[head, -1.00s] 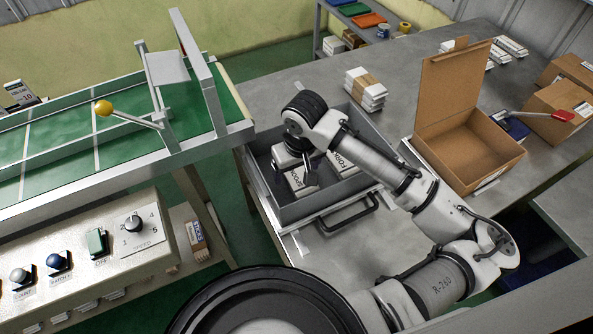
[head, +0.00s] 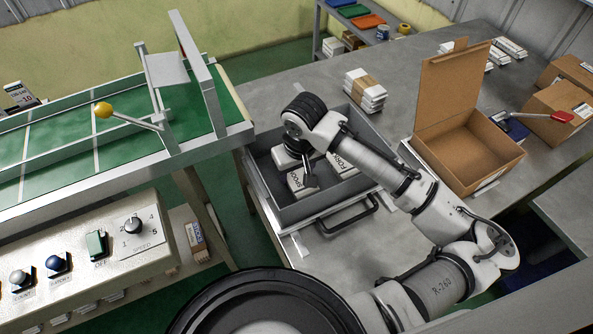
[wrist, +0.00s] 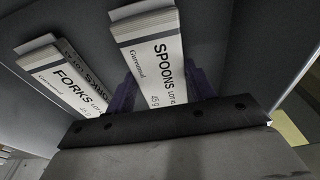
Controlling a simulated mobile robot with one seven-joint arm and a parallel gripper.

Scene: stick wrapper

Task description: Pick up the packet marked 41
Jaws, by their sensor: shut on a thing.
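My gripper (wrist: 163,92) is shut on a white packet printed SPOONS (wrist: 155,55) in the wrist view, with a dark purple finger on each side of it. Its lot number is partly hidden at the gripper's edge, so I cannot read it. In the head view the spoons packet (head: 297,184) is low inside the grey drawer (head: 262,180), below my wrist. I cannot tell whether it touches the drawer floor. A white packet printed FORKS (wrist: 68,80) lies just left of it in the wrist view. Another white packet (head: 283,157) lies in the drawer, partly hidden by my arm.
The drawer walls stand close around my gripper. An open cardboard box (head: 467,160) stands to the right on the grey table. A banded stack of white packets (head: 365,90) is behind the drawer. The green conveyor (head: 60,135) and its control panel (head: 85,250) are at left.

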